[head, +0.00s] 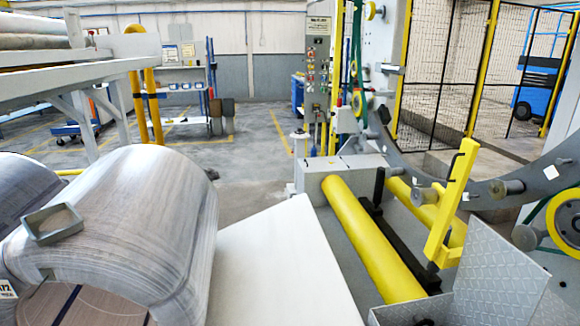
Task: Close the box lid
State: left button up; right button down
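A small grey-green box (52,223) sits tilted on the curved top of a large wrapped coil (130,215) at the left. Its rim is raised around a brownish inner face, and no separate lid can be made out on it. At the lower right, a grey diamond-plate metal panel (497,278) stands tilted up beside a low grey edge that the picture's bottom cuts off. I cannot tell whether this panel is a box lid. Neither of my grippers shows in the head view.
A white flat surface (268,265) lies in the middle foreground. Right of it are a yellow roller (370,240) and an upright yellow bracket (452,205). A large grey ring (530,175) curves at the right. Open floor (255,150) lies behind.

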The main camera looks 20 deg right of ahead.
aim_at(498, 283)
jog(key=k+l, duration=0.25)
jog(key=l, duration=0.2)
jog(key=k+l, duration=0.25)
jog(key=l, duration=0.2)
jog(key=k+l+u, duration=0.1)
jog(key=k+l, duration=0.15)
jog(key=l, duration=0.95)
jog(key=k+l, duration=0.1)
jog(key=l, duration=0.65)
jog(key=k+l+u, duration=0.1)
jog(key=l, duration=2.35)
jog(key=i+j+z, duration=0.1)
jog(key=j+z, duration=0.2)
jog(key=z, duration=0.15)
jog(key=j+z, duration=0.3)
jog(key=z, duration=0.15)
jog(key=i+j, duration=0.05)
